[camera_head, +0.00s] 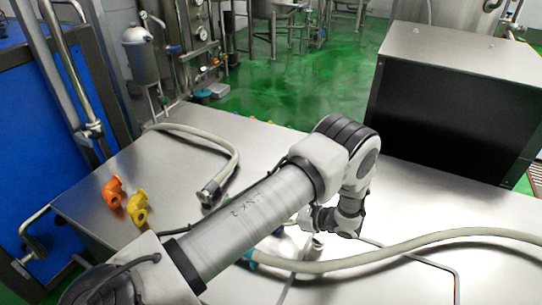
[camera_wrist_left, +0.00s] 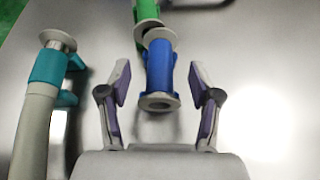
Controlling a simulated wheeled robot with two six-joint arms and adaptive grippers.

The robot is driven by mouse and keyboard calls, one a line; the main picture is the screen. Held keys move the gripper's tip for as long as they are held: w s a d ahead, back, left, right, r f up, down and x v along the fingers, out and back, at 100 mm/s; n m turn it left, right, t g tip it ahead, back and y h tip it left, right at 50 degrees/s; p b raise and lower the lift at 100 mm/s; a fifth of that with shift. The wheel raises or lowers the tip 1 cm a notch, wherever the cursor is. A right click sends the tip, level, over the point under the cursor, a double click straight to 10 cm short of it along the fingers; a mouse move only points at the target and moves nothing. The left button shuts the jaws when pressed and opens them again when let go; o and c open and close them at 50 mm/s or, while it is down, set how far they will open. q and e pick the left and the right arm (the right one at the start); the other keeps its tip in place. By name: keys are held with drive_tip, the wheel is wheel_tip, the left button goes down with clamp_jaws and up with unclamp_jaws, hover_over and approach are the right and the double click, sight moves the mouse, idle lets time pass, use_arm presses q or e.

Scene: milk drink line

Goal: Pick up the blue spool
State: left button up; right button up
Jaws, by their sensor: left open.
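In the left wrist view the blue spool (camera_wrist_left: 160,66) lies on the metal table, with grey flanges at both ends. My left gripper (camera_wrist_left: 160,72) is open, with one finger on each side of the spool and visible gaps between. Nothing is held. Whether the fingers are level with the spool or above it, I cannot tell. In the head view my left arm crosses the table and hides the spool. My right gripper is in neither view.
A green spool (camera_wrist_left: 147,10) lies just beyond the blue one. A hose (camera_wrist_left: 35,125) with a teal clamp (camera_wrist_left: 47,67) lies to the left. On the table are an orange fitting (camera_head: 113,192), a yellow fitting (camera_head: 138,209) and a black-fronted box (camera_head: 440,118).

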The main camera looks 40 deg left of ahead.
use_arm(q)
drive_tip(key=x, duration=0.4)
drive_tip(key=shift+f+p, duration=0.1)
drive_tip(key=shift+p, duration=0.3)
clamp_jaws()
